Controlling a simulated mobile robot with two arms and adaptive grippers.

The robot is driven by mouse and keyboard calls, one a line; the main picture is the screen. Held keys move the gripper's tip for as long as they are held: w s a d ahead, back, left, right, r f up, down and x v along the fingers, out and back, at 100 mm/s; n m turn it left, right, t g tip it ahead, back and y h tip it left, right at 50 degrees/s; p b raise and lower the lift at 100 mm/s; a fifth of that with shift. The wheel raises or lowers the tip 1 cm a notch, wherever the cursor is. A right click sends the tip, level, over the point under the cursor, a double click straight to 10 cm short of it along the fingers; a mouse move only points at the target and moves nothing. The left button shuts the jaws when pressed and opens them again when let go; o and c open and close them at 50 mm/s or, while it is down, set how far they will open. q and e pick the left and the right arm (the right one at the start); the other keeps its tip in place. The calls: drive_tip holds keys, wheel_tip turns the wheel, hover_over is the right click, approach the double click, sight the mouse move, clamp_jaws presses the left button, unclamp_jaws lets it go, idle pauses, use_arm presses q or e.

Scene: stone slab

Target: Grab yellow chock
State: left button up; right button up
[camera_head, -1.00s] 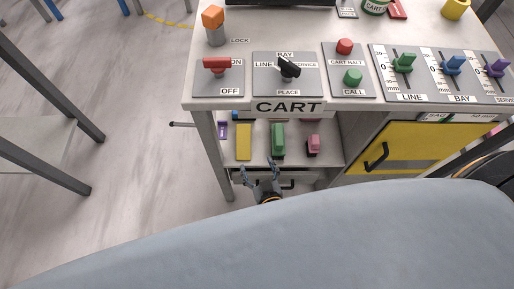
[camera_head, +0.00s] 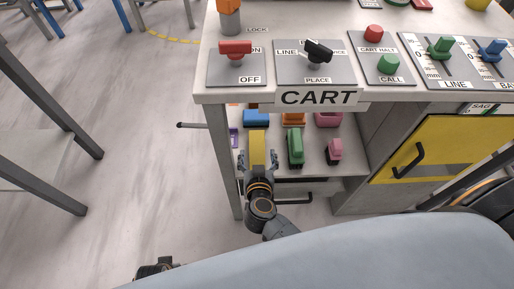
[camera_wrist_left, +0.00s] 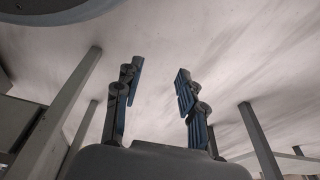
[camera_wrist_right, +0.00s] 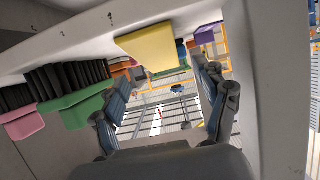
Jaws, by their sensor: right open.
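The yellow chock (camera_head: 258,146) is a long block on the shelf under the cart panel. In the right wrist view, the yellow chock (camera_wrist_right: 150,50) shows ahead of the fingers, near the top. My right gripper (camera_head: 258,160) is open, its fingers on either side of the chock's near end in the head view. The right wrist view shows its fingers (camera_wrist_right: 162,85) apart with nothing clamped; contact with the chock cannot be told. My left gripper (camera_wrist_left: 159,72) is open and empty in its wrist view, away from the shelf.
A green block (camera_head: 295,146) and a pink block (camera_head: 334,151) lie to the right of the chock. Blue (camera_head: 256,118) and orange (camera_head: 293,119) blocks sit behind. The table edge (camera_head: 320,97) overhangs the shelf, and a table leg (camera_head: 226,165) stands left.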

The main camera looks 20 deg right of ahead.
sight(257, 144)
drive_tip(key=b+x, duration=0.1)
drive_tip(key=x, duration=0.4)
drive_tip(key=shift+f+b, duration=0.1)
drive_tip(key=shift+b, duration=0.25)
drive_tip(key=shift+w+d, duration=0.1)
drive_tip(key=shift+w, duration=0.3)
use_arm(q)
wheel_tip(257, 144, up, 6)
drive_tip(key=w, duration=0.2)
drive_tip(key=shift+r, duration=0.15)
drive_tip(key=shift+w+d, duration=0.1)
use_arm(e)
drive_tip(key=shift+c, duration=0.2)
drive_tip(key=c, duration=1.3)
drive_tip(key=shift+o, duration=0.2)
